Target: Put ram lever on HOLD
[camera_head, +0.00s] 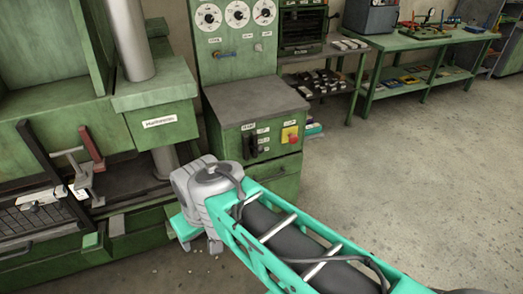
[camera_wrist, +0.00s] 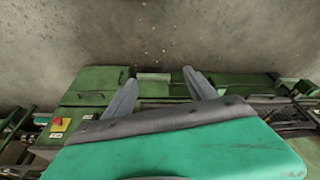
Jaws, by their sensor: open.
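In the head view, dark levers (camera_head: 254,147) stand upright on the front of the green control cabinet (camera_head: 225,140), beside small white labels too small to read. I cannot tell which is the ram lever or its exact setting. My gripper (camera_wrist: 159,77) shows in the wrist view with its two grey fingers apart and nothing between them. In the head view its fingers are hidden; my wrist is low in front of the press, left of and nearer than the levers. The levers cannot be made out in the wrist view.
A red stop button (camera_head: 289,134) on a yellow plate sits right of the levers; it also shows in the wrist view (camera_wrist: 60,124). The green press (camera_head: 70,110) stands at left, with a red-handled part (camera_head: 90,145). Open concrete floor (camera_head: 400,170) lies at right.

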